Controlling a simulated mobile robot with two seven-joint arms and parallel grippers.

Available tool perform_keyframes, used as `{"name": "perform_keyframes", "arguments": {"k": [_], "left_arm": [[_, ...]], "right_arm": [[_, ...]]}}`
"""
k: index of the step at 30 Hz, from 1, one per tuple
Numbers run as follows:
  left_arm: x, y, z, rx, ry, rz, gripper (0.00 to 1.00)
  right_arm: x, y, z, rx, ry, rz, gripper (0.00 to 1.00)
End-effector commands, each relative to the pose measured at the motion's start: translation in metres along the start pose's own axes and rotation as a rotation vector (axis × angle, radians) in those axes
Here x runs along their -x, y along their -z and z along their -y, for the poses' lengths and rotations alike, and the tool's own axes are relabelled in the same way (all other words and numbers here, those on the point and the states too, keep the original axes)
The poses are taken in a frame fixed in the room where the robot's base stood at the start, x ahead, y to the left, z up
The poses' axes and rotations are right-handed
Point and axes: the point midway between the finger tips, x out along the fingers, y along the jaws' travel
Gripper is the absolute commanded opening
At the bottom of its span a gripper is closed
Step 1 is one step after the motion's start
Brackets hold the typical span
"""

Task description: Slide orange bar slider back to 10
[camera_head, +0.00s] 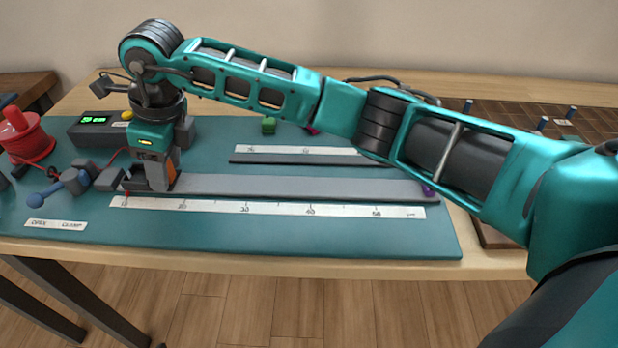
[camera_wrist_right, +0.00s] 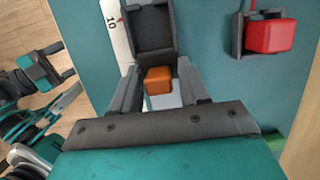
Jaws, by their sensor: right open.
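The orange slider (camera_wrist_right: 158,80) shows in the right wrist view as a small block between the two grey fingers of my right gripper (camera_wrist_right: 158,92). The fingers are open, one on each side of it; any contact is hard to tell. In the head view my right gripper (camera_head: 157,180) is low at the left end of the long grey bar (camera_head: 300,187) and hides most of the slider there. The white scale (camera_head: 280,208) runs along the bar's front.
A shorter bar and scale (camera_head: 300,151) lie behind. A dark box with a green display (camera_head: 95,121), a red spool (camera_head: 28,142) and a blue-knobbed lever (camera_head: 60,187) stand at the left. A red block (camera_wrist_right: 270,37) sits near the gripper. The mat's front is mostly clear.

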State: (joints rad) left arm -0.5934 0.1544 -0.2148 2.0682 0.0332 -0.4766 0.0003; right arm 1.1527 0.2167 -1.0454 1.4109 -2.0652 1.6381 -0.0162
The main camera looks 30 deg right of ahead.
Motion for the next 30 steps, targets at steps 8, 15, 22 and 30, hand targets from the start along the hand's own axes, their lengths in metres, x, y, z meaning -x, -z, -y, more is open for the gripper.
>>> {"name": "perform_keyframes", "arguments": {"k": [8, 15, 22, 30], "left_arm": [[0.006, 0.011, -0.002, 0.01, 0.0, -0.001, 0.61], [0.015, 0.024, -0.003, 0.01, 0.0, -0.001, 0.61], [0.023, 0.035, -0.003, 0.009, 0.0, -0.001, 0.61], [0.024, 0.036, -0.002, 0.001, 0.0, 0.0, 0.61]], "right_arm": [[0.013, -0.002, -0.003, 0.003, -0.007, -0.01, 0.51], [0.039, -0.009, -0.002, 0.002, -0.004, -0.006, 0.51], [0.061, -0.015, -0.001, 0.001, -0.002, -0.004, 0.51], [0.066, -0.017, -0.001, 0.001, -0.003, -0.004, 0.51]]}}
